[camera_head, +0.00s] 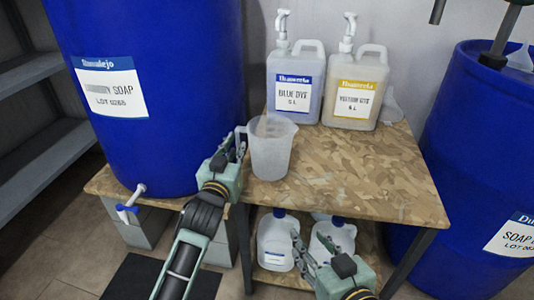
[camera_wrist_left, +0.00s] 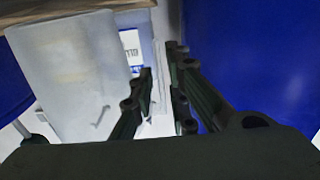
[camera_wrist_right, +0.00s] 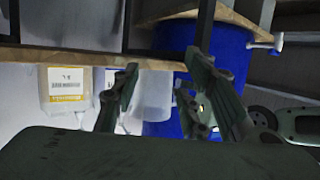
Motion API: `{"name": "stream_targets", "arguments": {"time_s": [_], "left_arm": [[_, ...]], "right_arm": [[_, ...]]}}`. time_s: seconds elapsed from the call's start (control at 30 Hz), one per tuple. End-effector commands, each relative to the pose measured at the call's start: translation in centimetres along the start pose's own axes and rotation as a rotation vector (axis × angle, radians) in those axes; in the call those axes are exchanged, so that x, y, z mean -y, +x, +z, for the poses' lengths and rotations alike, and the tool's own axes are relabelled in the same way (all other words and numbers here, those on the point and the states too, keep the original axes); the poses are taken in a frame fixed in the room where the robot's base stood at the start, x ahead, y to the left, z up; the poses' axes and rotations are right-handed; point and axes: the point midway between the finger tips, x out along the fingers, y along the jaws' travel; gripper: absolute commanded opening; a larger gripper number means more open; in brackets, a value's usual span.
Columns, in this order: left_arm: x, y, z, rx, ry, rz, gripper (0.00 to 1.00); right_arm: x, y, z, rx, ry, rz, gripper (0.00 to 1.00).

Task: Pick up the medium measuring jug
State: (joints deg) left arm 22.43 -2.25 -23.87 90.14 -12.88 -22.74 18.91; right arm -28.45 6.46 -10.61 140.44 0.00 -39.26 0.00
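A translucent measuring jug (camera_head: 270,147) stands upright near the table's front left edge, its handle toward the left. It also shows upside down in the left wrist view (camera_wrist_left: 65,75) and behind the fingers in the right wrist view (camera_wrist_right: 152,97). My left gripper (camera_head: 238,140) is at the handle side of the jug. In the left wrist view its fingers (camera_wrist_left: 162,75) are a narrow gap apart, with pale material between them. I cannot tell whether they grip the handle. My right gripper (camera_head: 303,252) is open and empty, low in front of the lower shelf.
A blue soap drum (camera_head: 150,40) with a tap stands left of the jug. Blue dye (camera_head: 295,85) and yellow dye (camera_head: 354,92) pump bottles stand at the back. Another blue drum (camera_head: 470,150) is at right. Bottles (camera_head: 275,245) stand on the lower shelf. The table's right part is clear.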

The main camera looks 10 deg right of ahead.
Motion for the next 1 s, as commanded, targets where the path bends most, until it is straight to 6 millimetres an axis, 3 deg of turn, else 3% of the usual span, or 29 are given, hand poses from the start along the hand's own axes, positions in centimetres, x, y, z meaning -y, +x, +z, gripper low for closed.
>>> {"name": "stream_targets", "arguments": {"time_s": [0.13, 0.3, 0.53, 0.7, 1.0], "left_arm": [[0.0, 1.5, 0.1, -0.001, 0.001, 0.000, 0.15], [0.0, 2.1, 0.0, 0.000, 0.000, 0.000, 0.15], [0.0, 2.1, 0.0, 0.000, 0.000, 0.000, 0.14], [0.0, 2.1, 0.0, 0.000, 0.000, 0.000, 0.00], [0.0, 2.1, 0.0, 0.000, 0.000, 0.000, 0.00]], "right_arm": [[0.3, 0.2, -2.3, -0.116, 0.001, -0.007, 0.40], [0.5, 0.2, -3.5, -0.172, 0.002, -0.010, 0.40], [0.5, 0.2, -3.6, -0.175, 0.002, -0.010, 0.40], [0.5, 0.2, -3.6, -0.174, 0.002, -0.010, 0.40], [0.4, 0.2, -3.6, -0.174, 0.002, -0.009, 0.40]]}}
